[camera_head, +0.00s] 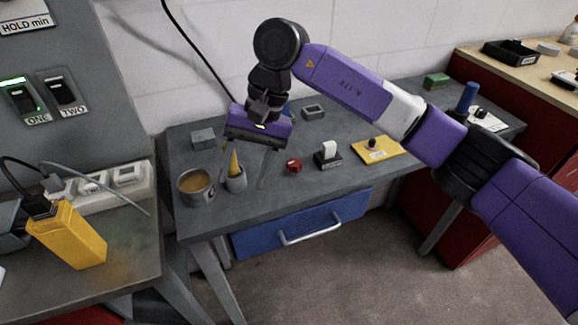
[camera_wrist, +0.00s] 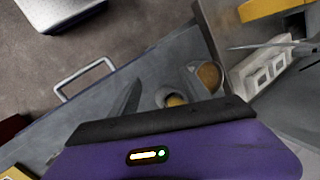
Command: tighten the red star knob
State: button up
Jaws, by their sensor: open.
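The red star knob (camera_head: 293,166) is a small red piece on the grey bench top, right of my gripper in the head view. I cannot make out its lobes or its mount at this size, and I do not make it out in the wrist view. My gripper (camera_head: 244,178) points down over the bench, its two fingers apart and nothing between them that I can see held. In the head view the fingers appear on either side of a small grey cup with a yellow cone (camera_head: 234,168); whether they touch it I cannot tell.
A mug with brown contents (camera_head: 196,186) stands left of the small cup. A grey block (camera_head: 203,137) sits behind. A blue drawer (camera_head: 300,225) is below.

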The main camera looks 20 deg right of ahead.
aim_at(294, 162)
jog(key=w+d+r+h, duration=0.1)
jog(key=d, duration=0.3)
jog(key=w+d+r+t+h, duration=0.1)
jog(key=w+d+h, duration=0.1)
jog(key=d, duration=0.2)
jog(key=w+d+r+h, duration=0.1)
jog(key=d, duration=0.3)
jog(key=shift+w+d+n+h+b, duration=0.3)
jog(key=shift+w, duration=0.1)
jog(key=shift+f, duration=3.75)
grip_shut()
